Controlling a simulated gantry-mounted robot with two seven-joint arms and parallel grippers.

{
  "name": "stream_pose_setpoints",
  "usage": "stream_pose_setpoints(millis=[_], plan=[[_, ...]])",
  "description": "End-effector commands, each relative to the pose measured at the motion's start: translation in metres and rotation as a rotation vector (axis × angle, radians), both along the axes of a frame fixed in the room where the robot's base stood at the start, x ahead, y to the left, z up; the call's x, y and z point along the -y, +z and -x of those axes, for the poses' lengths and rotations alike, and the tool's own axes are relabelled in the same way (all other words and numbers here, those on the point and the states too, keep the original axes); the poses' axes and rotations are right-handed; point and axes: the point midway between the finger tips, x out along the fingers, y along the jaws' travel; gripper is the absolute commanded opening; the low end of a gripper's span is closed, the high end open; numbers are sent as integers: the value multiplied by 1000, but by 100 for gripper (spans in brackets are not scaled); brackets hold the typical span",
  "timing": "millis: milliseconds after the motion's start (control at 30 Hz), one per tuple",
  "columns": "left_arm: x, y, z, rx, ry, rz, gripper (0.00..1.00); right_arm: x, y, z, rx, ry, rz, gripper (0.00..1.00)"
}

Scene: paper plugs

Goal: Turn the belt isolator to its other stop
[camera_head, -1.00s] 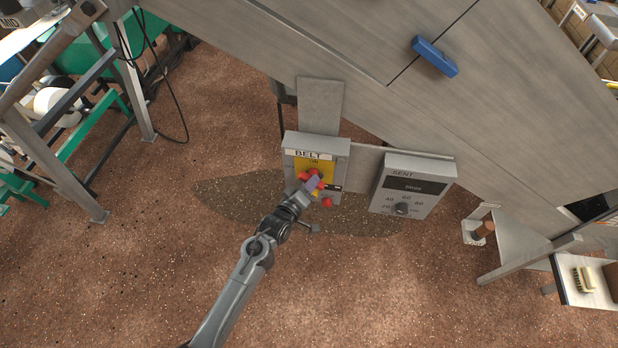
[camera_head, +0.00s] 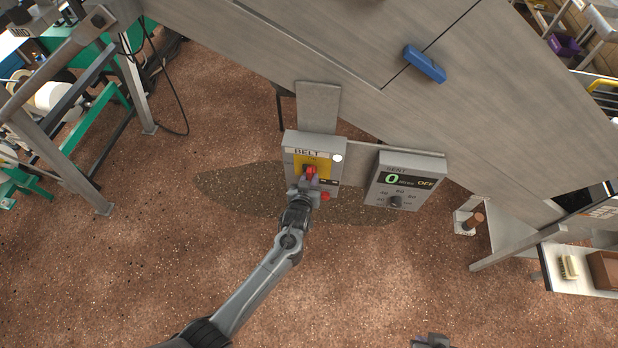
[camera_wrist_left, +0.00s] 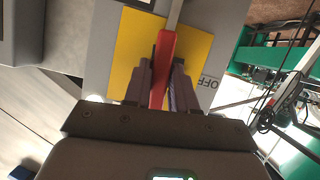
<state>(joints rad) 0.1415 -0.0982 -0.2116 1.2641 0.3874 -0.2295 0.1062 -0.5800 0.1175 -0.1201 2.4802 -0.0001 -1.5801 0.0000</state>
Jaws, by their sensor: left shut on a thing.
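The belt isolator (camera_head: 334,176) is a grey box labelled BELT with a yellow plate (camera_head: 299,163) and a red handle (camera_head: 311,171). My left gripper (camera_head: 306,183) is at the front of the box, shut on the red handle. In the left wrist view the red handle (camera_wrist_left: 163,68) lies between the two fingers over the yellow plate (camera_wrist_left: 127,55), with the word OFF beside it. Only a grey piece of my right arm or gripper (camera_head: 432,341) shows at the bottom edge.
A white lamp (camera_head: 337,158) is lit on the BELT box. A red button (camera_head: 324,196) sits low on it. The grey box to the right (camera_head: 405,180) has a knob and a display reading 0 and OFF. A large grey panel (camera_head: 330,40) slopes above. Floor in front is open.

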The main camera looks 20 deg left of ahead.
Motion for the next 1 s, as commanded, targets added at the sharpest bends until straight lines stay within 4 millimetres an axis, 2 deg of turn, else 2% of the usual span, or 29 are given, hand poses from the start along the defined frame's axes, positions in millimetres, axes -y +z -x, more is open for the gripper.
stream_pose_setpoints(millis=[300, 800, 833, 933, 1000], plan=[[1, 0, 0, -22, 0, -102, 0, 2, 4, 0, 0, 5, 8, 0], [1, 0, 0, -24, -1, -118, 0, 0, 4, 0, -1, 1, 1, 0], [1, -1, 0, -24, -1, -118, 30, 0, 4, 0, -1, 1, 1, 0], [1, 0, 0, -24, -1, -117, 45, 0, 4, 0, 0, -1, -1, 0], [1, 0, 0, -24, -1, -117, 45, -1, 4, 0, 0, -1, -2, 0]])
